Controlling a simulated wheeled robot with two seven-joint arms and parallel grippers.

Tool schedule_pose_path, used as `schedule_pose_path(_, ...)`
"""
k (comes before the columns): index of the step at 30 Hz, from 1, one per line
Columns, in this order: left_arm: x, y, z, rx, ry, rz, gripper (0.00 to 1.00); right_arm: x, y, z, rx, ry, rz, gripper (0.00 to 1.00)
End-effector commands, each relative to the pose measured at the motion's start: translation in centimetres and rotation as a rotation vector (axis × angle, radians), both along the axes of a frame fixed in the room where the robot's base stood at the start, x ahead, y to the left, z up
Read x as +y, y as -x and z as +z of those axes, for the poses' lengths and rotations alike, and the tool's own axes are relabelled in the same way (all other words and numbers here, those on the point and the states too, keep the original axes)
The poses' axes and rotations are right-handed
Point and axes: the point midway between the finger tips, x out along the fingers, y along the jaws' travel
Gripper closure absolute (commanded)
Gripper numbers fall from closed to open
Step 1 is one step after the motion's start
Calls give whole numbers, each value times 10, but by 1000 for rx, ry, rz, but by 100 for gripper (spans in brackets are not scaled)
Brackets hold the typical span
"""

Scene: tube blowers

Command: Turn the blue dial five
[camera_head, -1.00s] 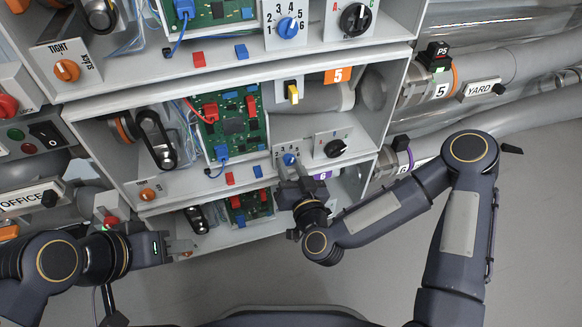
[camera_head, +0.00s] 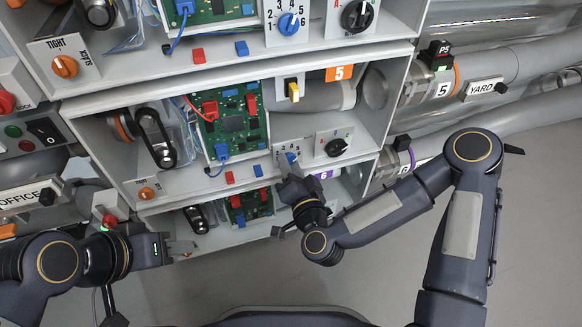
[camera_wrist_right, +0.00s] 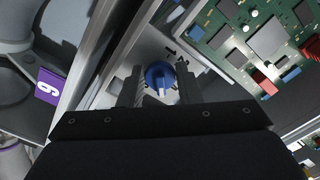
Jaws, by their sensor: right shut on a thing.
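The blue dial (camera_head: 290,157) sits on a white numbered plate in the middle bay, the one with the orange 5 label (camera_head: 338,74). My right gripper (camera_head: 289,172) reaches up to it from below. In the right wrist view, the dial (camera_wrist_right: 160,76) with its pale pointer lies between the two fingers of my right gripper (camera_wrist_right: 160,88), which are shut on it. The fingers and wrist hide part of the number plate. My left gripper (camera_head: 182,248) is at the lower left, away from the dial; its finger gap is unclear.
A black dial (camera_head: 336,147) is just right of the blue one. The circuit board (camera_head: 232,120) and a yellow switch (camera_head: 293,92) are in the same bay. Another blue dial (camera_head: 289,25) is in the bay above. A purple 6 label (camera_head: 320,175) is below. Grey floor is clear.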

Motion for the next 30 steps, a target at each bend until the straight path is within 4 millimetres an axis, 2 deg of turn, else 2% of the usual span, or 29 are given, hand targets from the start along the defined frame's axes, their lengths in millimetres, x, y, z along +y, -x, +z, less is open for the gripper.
schedule_pose_path(12,0,0,-4,0,0,0,64,0,0,0,56,-169,0,92)
schedule_pose_path(27,0,0,-4,0,0,0,64,0,0,0,63,-187,0,92)
schedule_pose_path(28,0,0,-4,0,0,0,64,0,0,0,63,-187,0,67)
schedule_pose_path(30,0,0,-4,0,0,0,64,0,0,0,63,-187,0,57)
